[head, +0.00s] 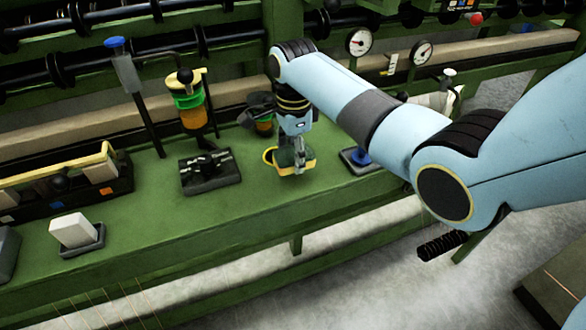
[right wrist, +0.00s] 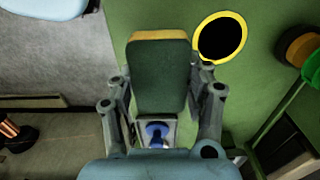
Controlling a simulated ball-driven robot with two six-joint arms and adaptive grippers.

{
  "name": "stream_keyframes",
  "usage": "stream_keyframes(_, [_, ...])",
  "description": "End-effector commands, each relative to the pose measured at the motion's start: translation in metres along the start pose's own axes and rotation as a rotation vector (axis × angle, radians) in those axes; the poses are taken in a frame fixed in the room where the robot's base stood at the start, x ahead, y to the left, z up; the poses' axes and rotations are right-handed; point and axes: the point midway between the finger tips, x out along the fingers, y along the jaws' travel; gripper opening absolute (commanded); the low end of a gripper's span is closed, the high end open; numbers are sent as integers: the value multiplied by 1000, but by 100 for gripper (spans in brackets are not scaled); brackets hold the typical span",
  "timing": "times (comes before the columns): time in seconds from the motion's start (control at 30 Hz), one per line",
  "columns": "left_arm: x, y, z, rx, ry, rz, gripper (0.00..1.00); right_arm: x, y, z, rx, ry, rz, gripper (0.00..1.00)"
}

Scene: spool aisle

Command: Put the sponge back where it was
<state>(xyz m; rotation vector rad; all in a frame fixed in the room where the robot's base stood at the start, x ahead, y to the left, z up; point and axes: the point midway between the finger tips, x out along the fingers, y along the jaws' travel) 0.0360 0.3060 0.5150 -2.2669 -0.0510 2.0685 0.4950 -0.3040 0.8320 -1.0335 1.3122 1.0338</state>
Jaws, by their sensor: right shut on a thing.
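The sponge (right wrist: 158,75), with a dark green face and a yellow edge, is between the fingers of my right gripper (right wrist: 160,100) in the right wrist view. In the head view the sponge (head: 284,159) is low over the green bench, and the right gripper (head: 298,160) is shut on it from above. Whether the sponge touches the bench cannot be told. A yellow ring around a black centre (right wrist: 220,37) is beside it; in the head view the sponge partly hides this ring (head: 267,155). My left gripper is not in view.
The green bench (head: 240,215) is clear in front. A black fixture (head: 210,172) stands left of the gripper, and a blue knob on a dark tray (head: 360,157) stands right. A white block (head: 74,230) sits on a small tray at the left. Gauges (head: 359,42) are behind.

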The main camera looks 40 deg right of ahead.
Motion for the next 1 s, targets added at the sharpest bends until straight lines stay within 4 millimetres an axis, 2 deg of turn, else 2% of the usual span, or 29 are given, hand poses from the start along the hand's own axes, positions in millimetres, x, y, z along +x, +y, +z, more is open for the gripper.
stream_keyframes(0.03, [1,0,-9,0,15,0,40,4,0,1,0,0,2,24])
stream_keyframes(0.1, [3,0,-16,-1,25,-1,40,15,0,1,0,1,4,24])
stream_keyframes(0.3, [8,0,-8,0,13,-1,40,40,0,1,-1,0,1,24])
stream_keyframes(0.5, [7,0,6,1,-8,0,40,40,0,1,-1,0,1,24])
stream_keyframes(0.67, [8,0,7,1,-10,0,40,43,0,1,0,0,1,24])
stream_keyframes(0.7, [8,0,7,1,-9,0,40,43,0,1,0,0,1,53])
stream_keyframes(0.87, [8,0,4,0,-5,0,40,42,0,1,0,0,1,74])
stream_keyframes(1.0, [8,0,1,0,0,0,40,42,0,1,0,0,1,74])
